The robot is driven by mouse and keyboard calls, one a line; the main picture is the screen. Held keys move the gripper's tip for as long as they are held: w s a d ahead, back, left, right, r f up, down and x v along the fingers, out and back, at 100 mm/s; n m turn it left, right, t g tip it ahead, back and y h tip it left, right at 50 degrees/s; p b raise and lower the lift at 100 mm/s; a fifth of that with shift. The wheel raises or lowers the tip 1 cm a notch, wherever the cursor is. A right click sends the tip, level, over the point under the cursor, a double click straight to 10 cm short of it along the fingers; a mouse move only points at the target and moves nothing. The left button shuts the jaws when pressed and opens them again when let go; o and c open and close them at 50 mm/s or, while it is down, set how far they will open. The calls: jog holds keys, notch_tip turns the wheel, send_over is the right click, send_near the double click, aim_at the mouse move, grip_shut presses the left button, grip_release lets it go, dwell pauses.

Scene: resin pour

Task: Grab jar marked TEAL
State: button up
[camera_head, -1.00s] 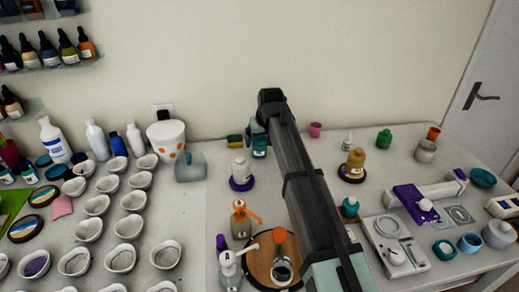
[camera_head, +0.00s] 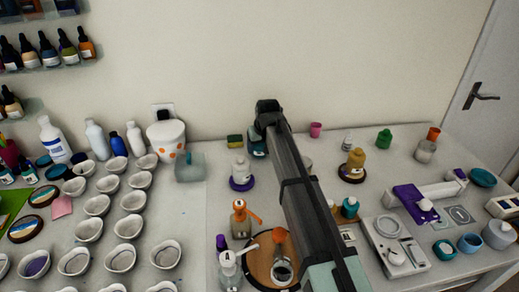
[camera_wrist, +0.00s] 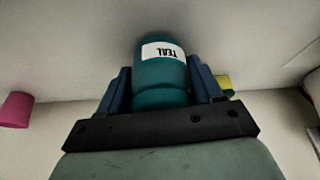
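The teal jar (camera_wrist: 158,75) has a white label that reads TEAL, upside down in the wrist view. It sits between the two blue fingers of my gripper (camera_wrist: 160,85), one on each side and very close to its walls. I cannot tell whether both fingers press on it. In the head view the jar (camera_head: 257,146) stands at the back of the table near the wall, just under the end of my arm. My gripper (camera_head: 260,130) is around its upper part, and my arm partly hides it there.
A white bottle on a purple base (camera_head: 241,173) is in front. Rows of white cups (camera_head: 131,200) fill the left side.

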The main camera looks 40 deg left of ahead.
jog(key=c, duration=0.8)
